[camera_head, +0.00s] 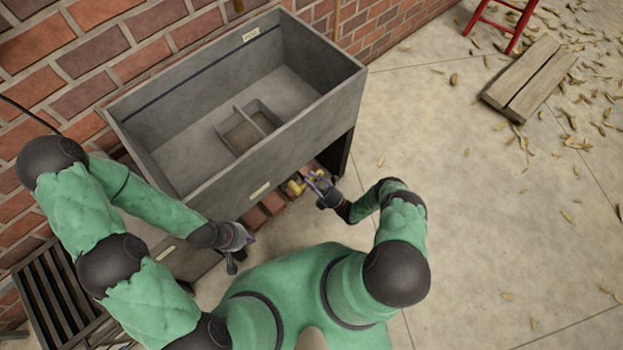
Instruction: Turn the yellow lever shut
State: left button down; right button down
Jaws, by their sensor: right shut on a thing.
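The yellow lever (296,187) sits low at the front right of the grey sink-like basin (240,170), just under its front edge. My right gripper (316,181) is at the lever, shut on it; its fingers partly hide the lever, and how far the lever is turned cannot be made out. My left gripper (246,241) hangs in front of the basin, to the left of the lever and apart from it. Its fingers are too small and dark to tell whether they are open.
Reddish bricks (272,204) lie beneath the basin's front. A brick wall (80,50) runs behind. A slatted dark rack (55,300) stands at lower left. Wooden planks (530,78), a red stool (500,25) and dry leaves lie at upper right.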

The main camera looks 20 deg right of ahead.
jog(key=c, duration=1)
grip_release()
jog(key=v, duration=0.7)
jog(key=shift+d+f, duration=0.2)
jog(key=shift+s, duration=0.15)
